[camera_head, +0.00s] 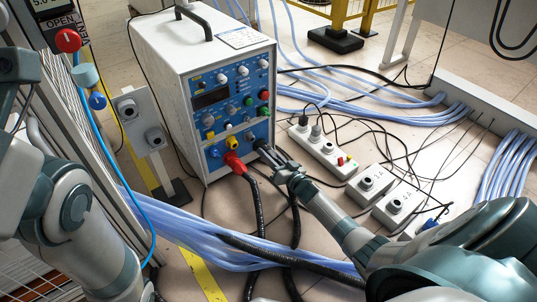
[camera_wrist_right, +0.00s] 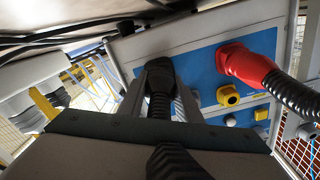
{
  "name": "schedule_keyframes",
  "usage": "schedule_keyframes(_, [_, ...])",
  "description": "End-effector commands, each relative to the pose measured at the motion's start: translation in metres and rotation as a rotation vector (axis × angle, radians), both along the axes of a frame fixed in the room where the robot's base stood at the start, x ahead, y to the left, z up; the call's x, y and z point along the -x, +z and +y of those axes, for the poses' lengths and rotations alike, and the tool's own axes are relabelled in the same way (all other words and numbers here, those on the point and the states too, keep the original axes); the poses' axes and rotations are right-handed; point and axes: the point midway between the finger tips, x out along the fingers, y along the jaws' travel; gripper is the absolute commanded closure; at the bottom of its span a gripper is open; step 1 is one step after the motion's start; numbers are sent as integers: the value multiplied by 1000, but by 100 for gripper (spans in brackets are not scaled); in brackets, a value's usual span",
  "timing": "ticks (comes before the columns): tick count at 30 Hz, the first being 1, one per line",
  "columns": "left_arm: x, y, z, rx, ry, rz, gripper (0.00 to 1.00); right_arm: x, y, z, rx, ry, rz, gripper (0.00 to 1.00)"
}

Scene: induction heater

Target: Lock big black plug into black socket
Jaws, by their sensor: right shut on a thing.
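The induction heater (camera_head: 205,85) is a white box with a blue front panel full of knobs. The big black plug (camera_head: 262,146) is at the panel's lower right, where the black socket would be; the socket itself is hidden behind it. My right gripper (camera_head: 274,156) is shut on the black plug. In the right wrist view the black plug (camera_wrist_right: 160,88) sits between the fingers against the blue panel (camera_wrist_right: 205,70). I cannot tell whether it is fully seated or turned. My left arm (camera_head: 75,215) shows at the left, but its gripper is out of view.
A red plug (camera_head: 234,163) with a thick black cable sits left of the black plug; it also shows in the wrist view (camera_wrist_right: 245,65). Blue hoses (camera_head: 215,235) and black cables cross the floor. A power strip (camera_head: 322,150) and grey socket boxes (camera_head: 370,183) lie to the right.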

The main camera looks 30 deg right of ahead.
Motion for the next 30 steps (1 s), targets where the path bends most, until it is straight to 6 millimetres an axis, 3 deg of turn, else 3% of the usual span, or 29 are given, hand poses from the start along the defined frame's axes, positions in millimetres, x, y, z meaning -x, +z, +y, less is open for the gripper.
schedule_keyframes(30, [0,13,0,0,0,0,47,-2,1,-1,-279,-1,21,100])
